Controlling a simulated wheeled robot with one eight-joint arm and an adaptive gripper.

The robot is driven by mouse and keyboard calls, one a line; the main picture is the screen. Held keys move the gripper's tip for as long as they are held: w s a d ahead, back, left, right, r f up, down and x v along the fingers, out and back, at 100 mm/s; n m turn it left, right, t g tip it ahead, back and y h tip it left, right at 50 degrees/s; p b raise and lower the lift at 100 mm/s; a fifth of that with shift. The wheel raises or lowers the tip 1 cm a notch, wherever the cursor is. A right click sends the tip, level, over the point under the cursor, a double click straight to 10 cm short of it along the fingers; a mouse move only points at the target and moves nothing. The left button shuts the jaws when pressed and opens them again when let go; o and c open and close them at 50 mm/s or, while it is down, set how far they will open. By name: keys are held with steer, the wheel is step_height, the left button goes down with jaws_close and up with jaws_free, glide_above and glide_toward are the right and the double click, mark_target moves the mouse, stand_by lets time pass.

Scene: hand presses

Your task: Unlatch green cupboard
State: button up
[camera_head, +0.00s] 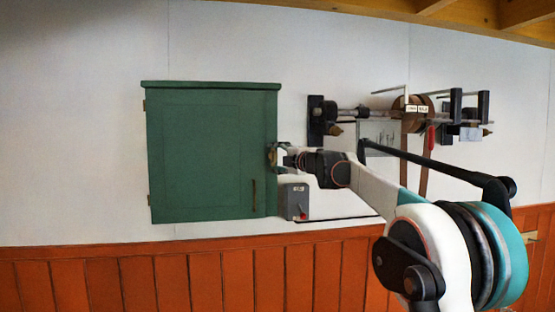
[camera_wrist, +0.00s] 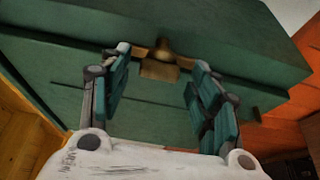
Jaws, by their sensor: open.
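The green cupboard (camera_head: 205,155) hangs on the wall left of centre in the head view, its door closed. A dark vertical handle (camera_head: 254,195) sits low on the right of its door. A brass latch (camera_head: 272,155) is on the cupboard's right side; in the wrist view the latch (camera_wrist: 160,60) shows as a knob over a small plate. My gripper (camera_head: 284,157) is at the cupboard's right side, close to the latch. In the wrist view my gripper (camera_wrist: 158,88) is open, its teal finger pads on either side of the latch. I cannot tell whether they touch it.
A grey switch box (camera_head: 294,201) is on the wall just below my gripper. A wall-mounted shaft with pulleys and a belt (camera_head: 410,110) is to the right, behind my arm. Orange wood panelling (camera_head: 210,280) covers the lower wall. The wall left of the cupboard is bare.

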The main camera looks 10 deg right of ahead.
steer(key=shift+s, duration=0.1)
steer(key=v, duration=1.1)
steer(key=shift+s, duration=0.4)
steer(key=shift+d, duration=0.15)
